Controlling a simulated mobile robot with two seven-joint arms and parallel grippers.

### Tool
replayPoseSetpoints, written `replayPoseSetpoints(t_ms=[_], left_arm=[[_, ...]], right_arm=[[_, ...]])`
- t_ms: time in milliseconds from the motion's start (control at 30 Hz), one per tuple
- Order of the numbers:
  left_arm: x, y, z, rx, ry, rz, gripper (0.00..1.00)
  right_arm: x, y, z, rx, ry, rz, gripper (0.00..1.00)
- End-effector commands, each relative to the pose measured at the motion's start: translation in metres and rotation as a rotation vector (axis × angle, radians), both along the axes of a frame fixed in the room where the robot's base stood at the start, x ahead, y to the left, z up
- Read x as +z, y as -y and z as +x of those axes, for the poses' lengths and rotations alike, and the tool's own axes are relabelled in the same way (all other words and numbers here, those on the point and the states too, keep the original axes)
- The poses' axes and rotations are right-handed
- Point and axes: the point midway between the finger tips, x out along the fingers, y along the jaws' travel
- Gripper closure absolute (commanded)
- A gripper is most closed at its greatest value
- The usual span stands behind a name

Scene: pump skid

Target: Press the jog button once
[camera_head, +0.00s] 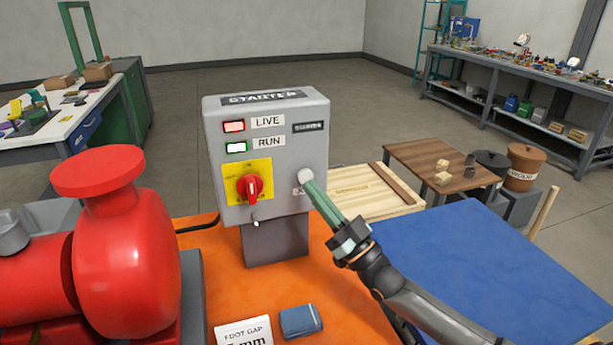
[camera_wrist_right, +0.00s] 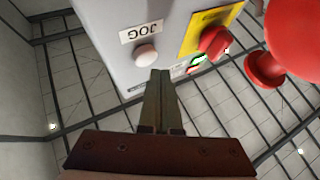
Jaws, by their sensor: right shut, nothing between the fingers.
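The jog button is a round white knob (camera_head: 306,176) on the lower right of the grey starter box (camera_head: 225,165). In the right wrist view the white button (camera_wrist_right: 146,54) sits beside an upside-down JOG label (camera_wrist_right: 141,33). My right gripper (camera_head: 311,186) is shut and empty, its greenish fingers pointing at the button. In the wrist view its fingertips (camera_wrist_right: 161,72) are close to the button, slightly to its right and below. I cannot tell whether they touch it. The arm partly hides the JOG label in the head view. My left gripper is not in view.
The box also has a LIVE lamp (camera_head: 233,126), a RUN lamp (camera_head: 236,147) and a red rotary switch (camera_head: 250,188) on a yellow plate. A red pump (camera_head: 120,245) stands left.

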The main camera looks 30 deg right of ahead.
Motion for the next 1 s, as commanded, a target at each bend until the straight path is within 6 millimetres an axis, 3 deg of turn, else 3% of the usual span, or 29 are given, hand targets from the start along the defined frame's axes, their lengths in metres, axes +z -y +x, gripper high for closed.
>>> replayPoseSetpoints(t_ms=[167,633,1000], left_arm=[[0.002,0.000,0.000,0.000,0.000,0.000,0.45],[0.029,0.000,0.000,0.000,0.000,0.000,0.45],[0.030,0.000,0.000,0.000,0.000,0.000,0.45]], right_arm=[[0.001,-0.001,-0.002,0.001,0.000,0.001,1.00],[0.002,-0.011,-0.044,0.001,-0.001,0.000,1.00],[0.000,-0.012,-0.049,-0.001,0.001,0.000,1.00]])
